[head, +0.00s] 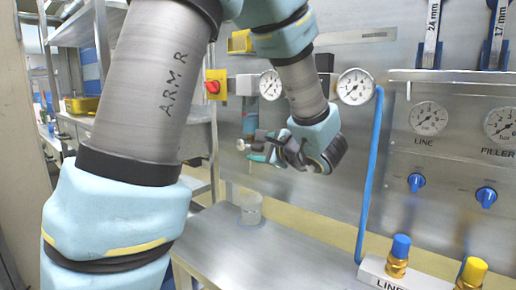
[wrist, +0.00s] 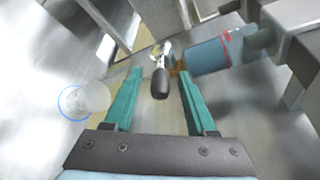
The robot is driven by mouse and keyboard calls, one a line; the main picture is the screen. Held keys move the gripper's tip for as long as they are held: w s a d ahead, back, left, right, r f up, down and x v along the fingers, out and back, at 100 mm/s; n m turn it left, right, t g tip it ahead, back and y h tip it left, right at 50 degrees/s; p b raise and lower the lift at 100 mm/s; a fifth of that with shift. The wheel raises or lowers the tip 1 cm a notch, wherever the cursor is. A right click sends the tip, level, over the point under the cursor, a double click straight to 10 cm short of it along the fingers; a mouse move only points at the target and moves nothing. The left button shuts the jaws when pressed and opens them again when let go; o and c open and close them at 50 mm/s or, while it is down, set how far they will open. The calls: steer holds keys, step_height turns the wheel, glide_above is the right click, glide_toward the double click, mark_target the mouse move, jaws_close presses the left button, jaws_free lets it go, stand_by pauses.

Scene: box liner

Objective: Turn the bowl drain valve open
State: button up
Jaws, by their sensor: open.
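In the wrist view, the bowl drain valve shows as a black-gripped lever (wrist: 160,84) on a bright metal stem. It lies between the two teal fingers of my gripper (wrist: 159,78), with a visible gap on each side. The blue-grey bowl (wrist: 208,57) with a red mark is just beyond the right finger, with a brass-coloured fitting (wrist: 178,66) at its end. In the head view my gripper (head: 260,152) is at the panel, just below the bowl (head: 250,118). The valve is small there and partly hidden by the gripper.
A clear cup (head: 250,208) stands on the metal bench (head: 285,250) below the gripper; it also shows in the wrist view (wrist: 85,98). A red button (head: 212,87) and gauges (head: 355,87) are on the panel above. A blue hose (head: 370,170) runs down at the right.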

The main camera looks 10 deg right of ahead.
jaws_close()
stand_by(1.3)
